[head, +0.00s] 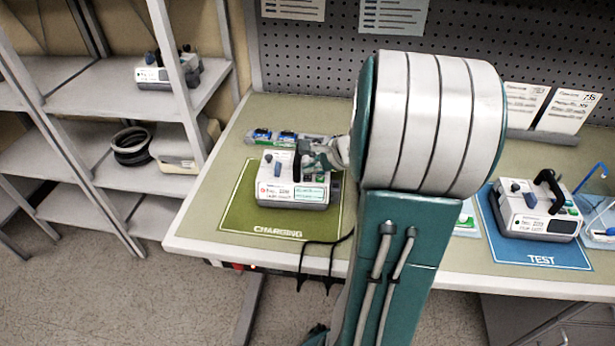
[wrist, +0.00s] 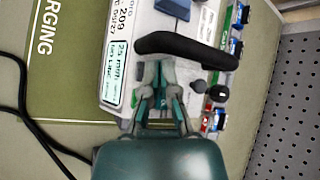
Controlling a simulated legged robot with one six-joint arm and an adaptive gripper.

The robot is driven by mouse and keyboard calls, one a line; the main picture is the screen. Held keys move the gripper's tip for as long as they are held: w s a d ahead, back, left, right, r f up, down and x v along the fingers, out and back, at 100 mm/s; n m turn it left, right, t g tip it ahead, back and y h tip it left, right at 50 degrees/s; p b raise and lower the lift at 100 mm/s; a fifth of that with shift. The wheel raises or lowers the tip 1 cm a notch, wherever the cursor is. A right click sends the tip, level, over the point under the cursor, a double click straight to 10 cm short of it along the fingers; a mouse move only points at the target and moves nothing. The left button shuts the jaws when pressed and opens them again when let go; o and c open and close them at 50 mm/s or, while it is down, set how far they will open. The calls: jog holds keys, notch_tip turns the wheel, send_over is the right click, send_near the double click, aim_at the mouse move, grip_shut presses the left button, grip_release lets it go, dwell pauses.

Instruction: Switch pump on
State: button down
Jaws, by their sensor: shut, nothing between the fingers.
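A white infusion pump (head: 278,189) stands upright on the green CHARGING mat (head: 240,218) at the left of the bench. In the wrist view the same pump (wrist: 142,22) shows its label "209", a display reading 25 ml/h (wrist: 117,75), a black carry handle (wrist: 185,45) and small dark knobs. My gripper (wrist: 160,76) is shut and empty, its fingertips close to the handle and over the pump's body. I cannot tell if they touch it. In the head view my gripper (head: 312,156) is at the pump's top, partly hidden by my arm. A second pump (head: 537,212) stands on the blue TEST mat (head: 570,256).
A third pump (head: 160,73) sits on the grey shelf rack at left. Coloured small items (head: 285,138) lie behind the charging pump. Black cables (wrist: 30,115) run over the bench edge. A pegboard (head: 310,60) closes the back. My arm hides the bench's middle.

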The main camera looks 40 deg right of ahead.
aim_at(309, 178)
jog(key=shift+r, duration=2.55)
jog(key=shift+a, duration=0.1)
jog(key=s+a+r+n+g, duration=0.2)
jog(key=a+n, duration=0.3)
jog(key=a, duration=0.3)
jog(key=s+a+r+n+g, duration=0.1)
jog(key=s+a+r+n, duration=0.1)
jog(key=a+n, duration=0.4)
jog(key=s+a+r+n+h, duration=0.1)
jog(key=s+a+n+h, duration=0.2)
jog(key=s+a+n, duration=0.6)
jog(key=a+n, duration=0.1)
jog(key=n, duration=0.1)
jog(key=shift+s+r+n, duration=0.25)
jog(key=shift+s+n, duration=0.05)
jog(key=shift+s, duration=0.05)
jog(key=shift+a, duration=0.1)
